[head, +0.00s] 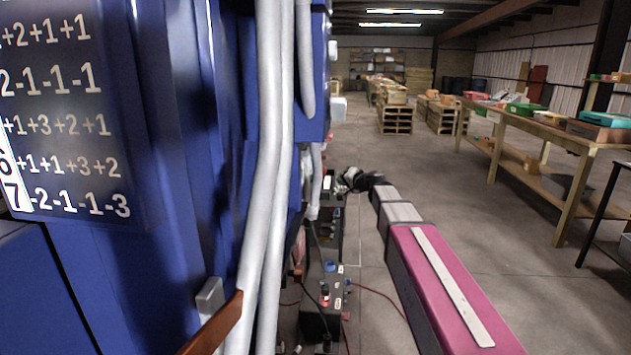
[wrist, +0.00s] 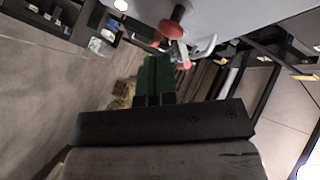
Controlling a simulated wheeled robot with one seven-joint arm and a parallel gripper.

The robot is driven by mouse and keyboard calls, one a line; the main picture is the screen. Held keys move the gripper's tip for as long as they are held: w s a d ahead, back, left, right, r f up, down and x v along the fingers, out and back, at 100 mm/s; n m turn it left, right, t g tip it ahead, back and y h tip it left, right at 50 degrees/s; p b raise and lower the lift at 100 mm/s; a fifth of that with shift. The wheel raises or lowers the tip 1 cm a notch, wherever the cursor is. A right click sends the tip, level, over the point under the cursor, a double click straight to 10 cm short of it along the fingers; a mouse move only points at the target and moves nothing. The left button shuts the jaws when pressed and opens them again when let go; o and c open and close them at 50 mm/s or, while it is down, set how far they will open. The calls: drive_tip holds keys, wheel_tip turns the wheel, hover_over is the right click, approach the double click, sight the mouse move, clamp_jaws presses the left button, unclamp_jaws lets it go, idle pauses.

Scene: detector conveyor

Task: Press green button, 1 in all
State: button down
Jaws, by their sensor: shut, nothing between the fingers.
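I cannot make out a green button in either view. My gripper (wrist: 155,62) shows in the wrist view as two dark green fingers side by side, shut with nothing between them. A red part on a grey rod (wrist: 172,34) is beyond the fingertips, and I cannot tell whether they touch. In the head view my arm reaches forward along the right of the blue machine, and its dark end is small and unclear beside black boxes (head: 318,290). These boxes carry small red and blue parts; their far faces are hidden.
The blue machine (head: 180,150) with a number panel (head: 62,110) and grey pipes (head: 270,160) fills the left. A wooden workbench (head: 560,135) with boxes stands at the right. Pallets (head: 395,120) are at the back. Cables lie on the floor; the middle aisle is free.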

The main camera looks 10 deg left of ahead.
sight(314, 179)
drive_tip(key=a, duration=0.6)
drive_tip(key=shift+a, duration=0.15)
drive_tip(key=shift+w+a, duration=0.1)
idle(1.9)
drive_tip(key=shift+a, duration=0.35)
